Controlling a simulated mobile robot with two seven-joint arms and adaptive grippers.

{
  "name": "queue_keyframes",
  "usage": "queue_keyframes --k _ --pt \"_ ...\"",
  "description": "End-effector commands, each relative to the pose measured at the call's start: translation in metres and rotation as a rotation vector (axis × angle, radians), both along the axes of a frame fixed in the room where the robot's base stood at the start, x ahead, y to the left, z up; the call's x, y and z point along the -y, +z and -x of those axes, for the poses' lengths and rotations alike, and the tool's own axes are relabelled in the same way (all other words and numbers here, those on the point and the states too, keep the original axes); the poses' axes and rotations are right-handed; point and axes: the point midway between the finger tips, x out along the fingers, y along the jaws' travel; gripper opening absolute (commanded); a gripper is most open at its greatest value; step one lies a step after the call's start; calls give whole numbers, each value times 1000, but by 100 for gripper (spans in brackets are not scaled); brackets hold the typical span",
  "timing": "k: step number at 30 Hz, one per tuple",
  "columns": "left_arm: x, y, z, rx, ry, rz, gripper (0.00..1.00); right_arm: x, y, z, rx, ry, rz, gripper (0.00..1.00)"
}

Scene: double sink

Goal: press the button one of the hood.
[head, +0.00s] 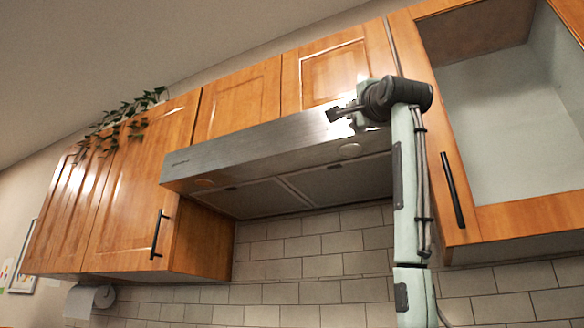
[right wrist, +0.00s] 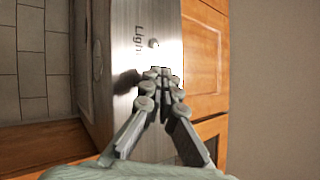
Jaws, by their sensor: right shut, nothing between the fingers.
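The steel range hood (head: 250,147) hangs beneath the wooden cabinets in the head view. Its brushed front panel fills the middle of the right wrist view (right wrist: 125,50). A small round button (right wrist: 153,43) sits on that panel beside lettering that reads "Ligh", with the rest hard to read. My right gripper (head: 336,113) is shut and empty at the right end of the hood front. In the right wrist view its closed fingertips (right wrist: 163,74) are just below the button in the picture, apart from it. I cannot tell whether they touch the panel. My left gripper is not in view.
A cabinet with an open interior (head: 510,120) and a door handle (head: 452,190) is right of my right arm. Closed cabinets (head: 140,190) are at left, with a trailing plant (head: 125,115) on top. A paper roll (head: 88,300) hangs below them.

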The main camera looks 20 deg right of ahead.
Motion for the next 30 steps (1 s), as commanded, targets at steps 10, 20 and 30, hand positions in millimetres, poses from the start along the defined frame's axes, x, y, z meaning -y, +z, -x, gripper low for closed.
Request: queue_keyframes --k 10,20,30 --pt "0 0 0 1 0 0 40 4 0 -4 0 1 -1 0" --pt "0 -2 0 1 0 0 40 -1 -1 0 0 2 -1 0" --pt "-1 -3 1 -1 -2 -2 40 -3 -1 2 0 1 -1 0"
